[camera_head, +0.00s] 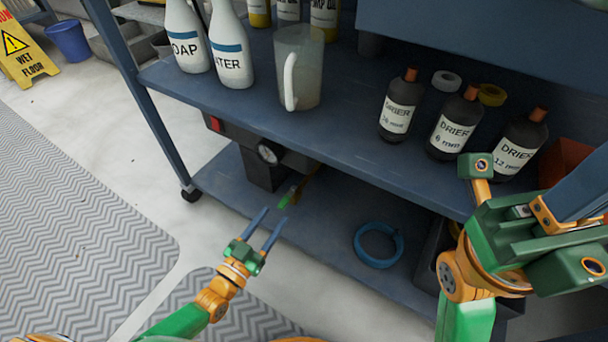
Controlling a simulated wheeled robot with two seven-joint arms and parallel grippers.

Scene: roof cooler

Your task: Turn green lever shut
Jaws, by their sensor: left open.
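A small green lever (287,198) shows under the cart's upper shelf, beside a yellowish fitting (309,181) near a dark block with a round gauge (268,153). My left gripper (270,215) is open, its two blue fingers pointing up toward the lever. The lever appears just beyond the fingertips, and nothing is between them. Whether a finger touches it is hard to tell; they look apart. My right gripper (560,220) is at the right edge, large and partly cut off, away from the lever; its jaw opening cannot be made out.
The upper shelf (345,128) overhangs the lever and carries white bottles (230,45), a clear jug (298,68) and dark drier bottles (454,122). A blue ring (378,245) lies on the lower shelf (325,225). The floor at left is open, with grey mats (70,220).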

